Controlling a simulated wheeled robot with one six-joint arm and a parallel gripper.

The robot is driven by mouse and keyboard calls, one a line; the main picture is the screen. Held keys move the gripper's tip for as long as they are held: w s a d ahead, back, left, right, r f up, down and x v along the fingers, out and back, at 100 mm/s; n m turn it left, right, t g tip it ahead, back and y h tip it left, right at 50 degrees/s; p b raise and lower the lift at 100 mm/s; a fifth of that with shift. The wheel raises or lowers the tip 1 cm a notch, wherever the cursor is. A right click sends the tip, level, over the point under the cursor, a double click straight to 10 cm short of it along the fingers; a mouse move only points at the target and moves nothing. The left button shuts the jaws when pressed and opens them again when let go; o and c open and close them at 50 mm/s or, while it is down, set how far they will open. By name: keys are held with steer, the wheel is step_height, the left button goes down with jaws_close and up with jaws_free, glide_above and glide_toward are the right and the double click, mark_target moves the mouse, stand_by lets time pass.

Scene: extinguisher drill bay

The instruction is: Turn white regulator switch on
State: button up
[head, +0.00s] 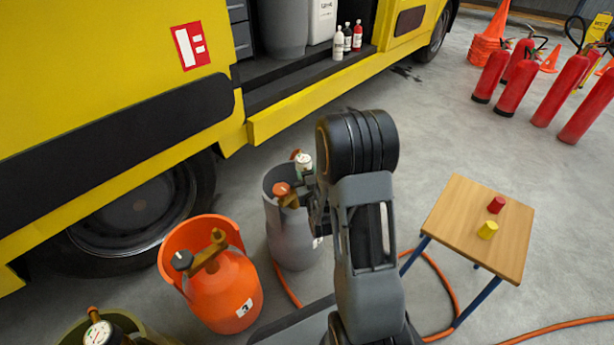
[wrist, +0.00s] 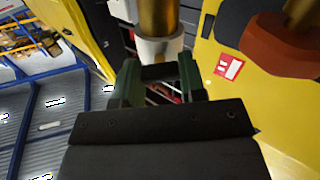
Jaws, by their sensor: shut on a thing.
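The grey gas cylinder (head: 290,235) stands between the orange cylinder and my arm. On its top are a brass valve with an orange-red knob (head: 282,190) and a white regulator part (head: 304,161). In the wrist view the white regulator switch (wrist: 160,48) sits at the end of a brass stem (wrist: 158,15), between the green fingers of my gripper (wrist: 158,78). The gripper is shut on it. In the head view my gripper (head: 308,180) is at the cylinder top, mostly hidden by my arm. The switch's on or off position cannot be told.
An orange cylinder (head: 225,290) with a black knob stands left, and an olive one (head: 135,325) nearer. A wooden table (head: 470,225) with red and yellow pieces is right. An orange hose (head: 440,285) lies on the floor. The yellow truck (head: 100,85) is behind.

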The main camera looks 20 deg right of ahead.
steer(key=shift+n, duration=8.2)
steer(key=o, duration=0.9)
steer(key=shift+o, duration=0.2)
